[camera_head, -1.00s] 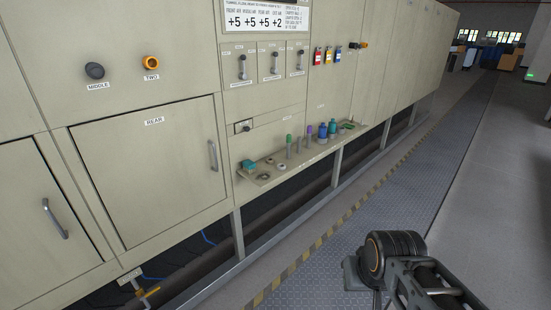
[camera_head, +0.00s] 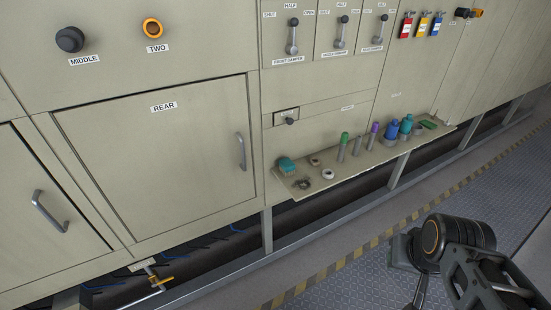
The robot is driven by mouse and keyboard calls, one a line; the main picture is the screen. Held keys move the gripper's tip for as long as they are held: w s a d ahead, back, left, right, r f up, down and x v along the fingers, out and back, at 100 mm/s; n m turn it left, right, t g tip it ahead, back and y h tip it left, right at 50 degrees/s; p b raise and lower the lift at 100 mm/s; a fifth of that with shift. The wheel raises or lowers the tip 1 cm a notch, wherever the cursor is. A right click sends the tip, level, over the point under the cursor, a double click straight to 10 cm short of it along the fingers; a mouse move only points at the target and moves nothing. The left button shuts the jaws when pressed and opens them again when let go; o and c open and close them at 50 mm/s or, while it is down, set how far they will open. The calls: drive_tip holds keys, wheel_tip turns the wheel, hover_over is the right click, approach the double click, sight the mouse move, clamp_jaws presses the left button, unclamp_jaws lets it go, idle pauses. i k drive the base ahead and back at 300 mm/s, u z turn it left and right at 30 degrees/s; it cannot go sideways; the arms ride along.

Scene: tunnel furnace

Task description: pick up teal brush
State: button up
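A teal object (camera_head: 286,166) with a rounded top lies at the left end of a narrow shelf (camera_head: 345,172) on the furnace front. It looks like the teal brush, but it is too small to make out bristles or a handle. A second teal thing, an upright cylinder (camera_head: 406,124), stands farther right on the shelf beside a blue one (camera_head: 391,130). Part of my arm shows at the lower right, over the floor and well apart from the shelf. My gripper's fingers are not visible.
Small rings (camera_head: 328,174) and upright tools with green (camera_head: 345,137) and purple (camera_head: 374,127) tops share the shelf. A door handle (camera_head: 241,151) juts out to the left. The floor (camera_head: 345,280) before the furnace is clear.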

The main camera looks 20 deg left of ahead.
sight(287, 167)
drive_tip(key=u, duration=0.85)
drive_tip(key=i, duration=0.85)
drive_tip(key=u, duration=0.9)
